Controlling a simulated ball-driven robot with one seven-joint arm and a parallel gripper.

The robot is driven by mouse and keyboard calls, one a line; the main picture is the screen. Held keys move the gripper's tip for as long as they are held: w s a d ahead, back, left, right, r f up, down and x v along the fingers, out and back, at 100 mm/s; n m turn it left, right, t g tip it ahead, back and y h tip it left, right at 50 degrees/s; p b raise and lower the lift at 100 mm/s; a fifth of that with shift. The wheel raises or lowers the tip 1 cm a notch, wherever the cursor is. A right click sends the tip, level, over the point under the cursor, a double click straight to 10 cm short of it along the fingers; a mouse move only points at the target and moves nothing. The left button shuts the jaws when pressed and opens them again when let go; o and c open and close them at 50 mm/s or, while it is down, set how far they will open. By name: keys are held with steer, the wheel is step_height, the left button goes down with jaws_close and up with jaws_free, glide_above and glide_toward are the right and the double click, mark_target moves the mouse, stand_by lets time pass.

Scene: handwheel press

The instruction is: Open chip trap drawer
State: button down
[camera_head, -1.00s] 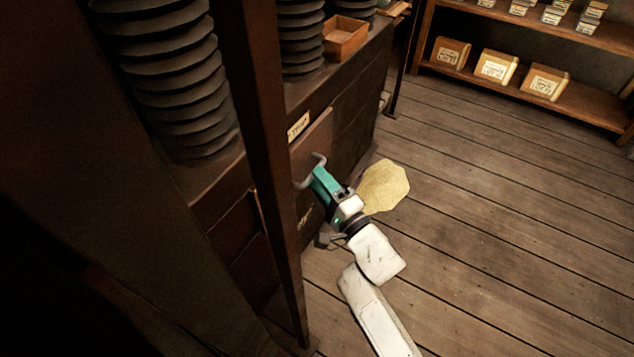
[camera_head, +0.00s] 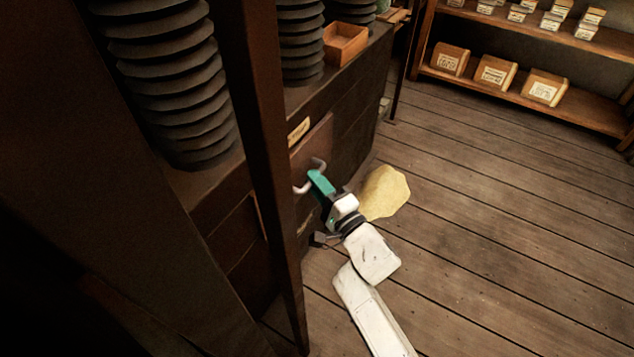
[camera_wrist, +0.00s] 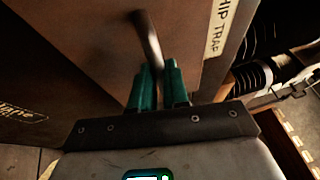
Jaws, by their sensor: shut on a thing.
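The chip trap drawer has a brown front (camera_head: 318,138) in the side of the dark press base, below a pale label (camera_head: 299,131). In the wrist view the label (camera_wrist: 218,32) reads "CHIP TRAP", beside the drawer front (camera_wrist: 95,42). A curved metal handle (camera_head: 318,163) stands out from the front. My gripper (camera_head: 313,177) has teal fingers shut on this handle. In the wrist view the fingers (camera_wrist: 158,76) sit either side of the handle bar (camera_wrist: 147,36), hiding its lower part. I cannot tell whether the drawer stands out from the base.
A dark post (camera_head: 268,150) stands close left of my gripper. A yellowish patch (camera_head: 384,192) lies on the plank floor right of it. A wooden tray (camera_head: 345,43) sits on the press top. Shelves with boxes (camera_head: 495,75) stand at the back right. The right floor is clear.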

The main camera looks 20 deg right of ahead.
steer(key=shift+s, duration=0.1)
stand_by(0.4)
steer(key=s+d+p, duration=1.3)
steer(key=s, duration=0.5)
steer(key=shift+s+d, duration=0.2)
steer(key=shift+f, duration=0.1)
steer(key=c, duration=1.1)
jaws_free()
steer(key=shift+p, duration=0.3)
steer(key=p+v, duration=0.1)
steer(key=v, duration=0.9)
steer(key=shift+s+d, duration=0.1)
steer(key=shift+s, duration=0.25)
